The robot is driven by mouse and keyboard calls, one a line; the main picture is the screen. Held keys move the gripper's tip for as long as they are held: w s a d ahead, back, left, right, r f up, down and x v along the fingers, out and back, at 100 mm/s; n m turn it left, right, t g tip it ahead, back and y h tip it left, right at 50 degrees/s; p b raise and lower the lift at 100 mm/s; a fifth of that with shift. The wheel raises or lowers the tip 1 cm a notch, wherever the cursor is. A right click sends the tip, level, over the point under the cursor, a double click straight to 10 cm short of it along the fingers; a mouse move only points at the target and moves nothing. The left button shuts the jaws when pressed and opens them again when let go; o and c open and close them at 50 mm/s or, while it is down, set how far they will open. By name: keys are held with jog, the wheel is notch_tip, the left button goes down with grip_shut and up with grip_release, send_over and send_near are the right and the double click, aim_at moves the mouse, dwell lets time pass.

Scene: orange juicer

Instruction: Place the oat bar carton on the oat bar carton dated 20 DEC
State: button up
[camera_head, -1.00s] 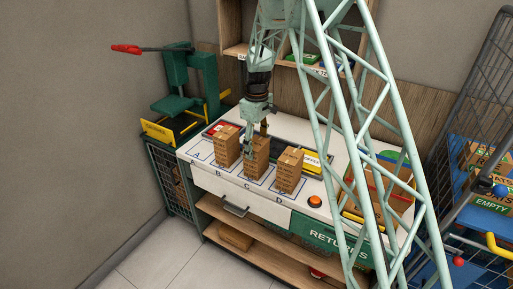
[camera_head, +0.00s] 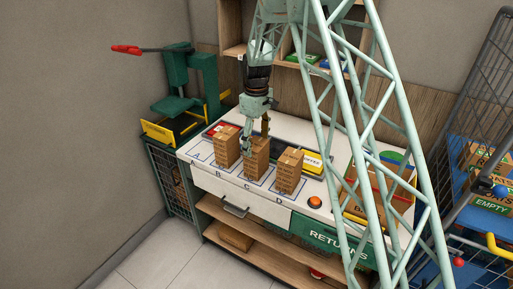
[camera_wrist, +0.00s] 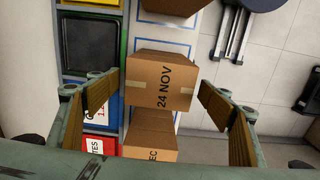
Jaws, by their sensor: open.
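Brown cartons stand in three stacks on the white counter: a left stack (camera_head: 227,150), a middle stack (camera_head: 258,160) and a right stack (camera_head: 289,175). My gripper (camera_head: 256,137) is over the middle stack. In the wrist view, my gripper (camera_wrist: 160,84) is open, with one finger on each side of a carton marked 24 NOV (camera_wrist: 160,82), apart from it. Below it in that view is a carton ending in "EC" (camera_wrist: 150,152); the rest of its date is hidden. Another carton (camera_wrist: 175,8) is cut off at the top edge.
A red tray (camera_head: 212,129) and a yellow tray (camera_head: 312,160) lie behind the stacks. A green press (camera_head: 185,90) stands left. My lattice column crosses the right side.

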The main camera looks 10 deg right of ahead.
aim_at(257, 143)
notch_tip(257, 143, up, 10)
jog(key=shift+f, duration=0.15)
dwell(0.3)
dwell(0.9)
